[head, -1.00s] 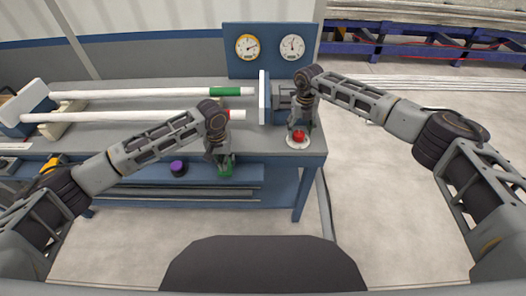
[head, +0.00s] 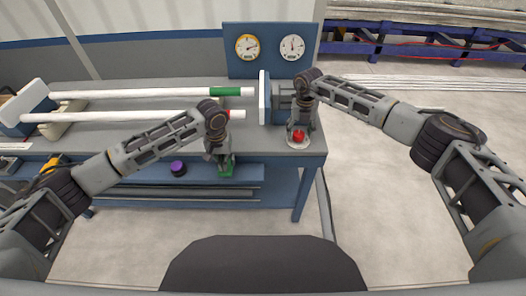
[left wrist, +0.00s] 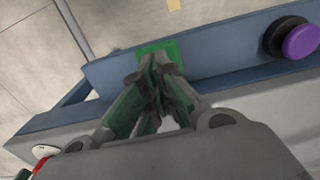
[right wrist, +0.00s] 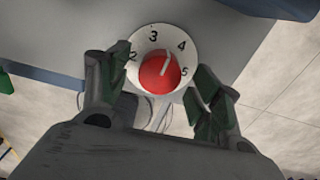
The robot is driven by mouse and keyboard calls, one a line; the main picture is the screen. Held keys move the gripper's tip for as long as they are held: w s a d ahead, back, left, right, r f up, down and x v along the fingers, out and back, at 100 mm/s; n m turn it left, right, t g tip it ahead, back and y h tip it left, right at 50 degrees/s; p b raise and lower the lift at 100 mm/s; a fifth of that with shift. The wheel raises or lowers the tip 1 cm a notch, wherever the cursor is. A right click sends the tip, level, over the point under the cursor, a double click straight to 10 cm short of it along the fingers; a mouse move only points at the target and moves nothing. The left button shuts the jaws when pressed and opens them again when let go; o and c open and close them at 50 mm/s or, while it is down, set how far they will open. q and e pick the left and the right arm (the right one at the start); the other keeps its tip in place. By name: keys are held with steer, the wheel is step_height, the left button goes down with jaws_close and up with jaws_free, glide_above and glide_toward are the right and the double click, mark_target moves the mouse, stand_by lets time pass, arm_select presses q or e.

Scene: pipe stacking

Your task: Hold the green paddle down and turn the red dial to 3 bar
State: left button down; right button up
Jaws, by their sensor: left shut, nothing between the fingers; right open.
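The green paddle (head: 227,171) is on the front of the blue bench. My left gripper (head: 219,158) is shut and empty, its tips over the paddle; in the left wrist view the tips appear to touch the paddle (left wrist: 172,45), though contact is hard to confirm. The red dial (head: 298,136) is on a white numbered plate (right wrist: 137,40) at the bench's right end. My right gripper (right wrist: 156,82) is open, with one finger on each side of the dial (right wrist: 155,77) and a visible gap on the right.
Two round gauges (head: 248,47) (head: 292,47) are on the blue back panel. White pipes (head: 150,94), one with a green band, lie on the bench to the left. A purple button (head: 178,168) is left of the paddle. Open floor lies right of the bench.

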steer(key=shift+f, duration=1.35)
steer(key=c, duration=1)
steer(key=shift+o, duration=0.2)
